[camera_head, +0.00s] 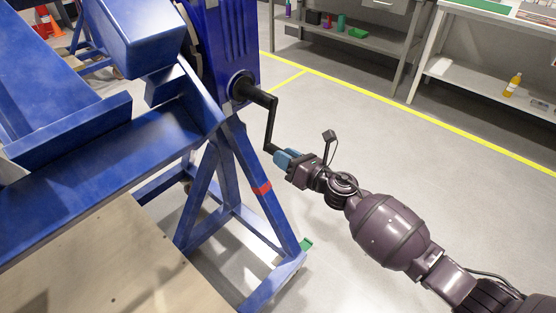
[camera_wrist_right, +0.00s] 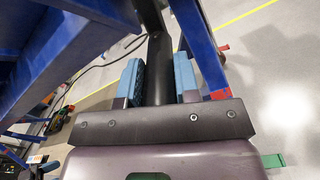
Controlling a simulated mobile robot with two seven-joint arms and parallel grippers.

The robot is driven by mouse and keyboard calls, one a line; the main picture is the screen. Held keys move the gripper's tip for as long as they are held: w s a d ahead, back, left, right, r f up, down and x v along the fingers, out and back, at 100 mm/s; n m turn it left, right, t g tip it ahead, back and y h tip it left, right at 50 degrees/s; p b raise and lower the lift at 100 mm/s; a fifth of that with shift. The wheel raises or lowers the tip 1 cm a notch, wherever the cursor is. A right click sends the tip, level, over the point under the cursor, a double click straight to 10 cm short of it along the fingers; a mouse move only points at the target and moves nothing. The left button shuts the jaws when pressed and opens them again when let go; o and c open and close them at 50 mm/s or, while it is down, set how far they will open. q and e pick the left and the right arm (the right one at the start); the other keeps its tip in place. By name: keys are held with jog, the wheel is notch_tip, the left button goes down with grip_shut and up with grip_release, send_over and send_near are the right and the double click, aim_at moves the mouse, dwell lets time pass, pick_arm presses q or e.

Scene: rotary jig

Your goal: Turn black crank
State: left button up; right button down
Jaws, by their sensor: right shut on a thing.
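The black crank (camera_head: 271,122) sticks out from the hub on the blue jig (camera_head: 224,45). Its arm hangs down from the hub, and its handle lies at the lower end. My right gripper (camera_head: 284,158) is at that lower end, with its blue fingers around the handle. In the right wrist view the black handle (camera_wrist_right: 159,70) runs between the two blue finger pads of my right gripper (camera_wrist_right: 158,82). The fingers are shut on the handle, which is partly hidden by them. My left gripper is not in view.
The jig's blue legs (camera_head: 262,205) stand just left of my right gripper. A wooden board (camera_head: 110,265) lies at the lower left. Grey shelves (camera_head: 375,40) and a workbench (camera_head: 480,85) stand at the back. The floor (camera_head: 400,150) between is clear, with a yellow line.

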jog(key=shift+w+d+f+n+b, duration=0.15)
jog(key=shift+w+d+n+b, duration=0.15)
jog(key=shift+w+d+n, duration=0.3)
jog(key=shift+w+d+f+n+b, duration=0.15)
jog(key=shift+w+d+n+b, duration=0.1)
jog(key=shift+w+d+n, duration=0.35)
jog(key=shift+d+r, duration=0.1)
jog(key=c, duration=0.8)
grip_release()
jog(key=shift+c, duration=0.2)
jog(key=shift+s, duration=0.1)
jog(key=v, duration=1)
jog(key=shift+s+d+p, duration=0.2)
jog(key=shift+s+p, duration=0.1)
jog(key=shift+p, duration=0.15)
jog(key=shift+r, duration=0.1)
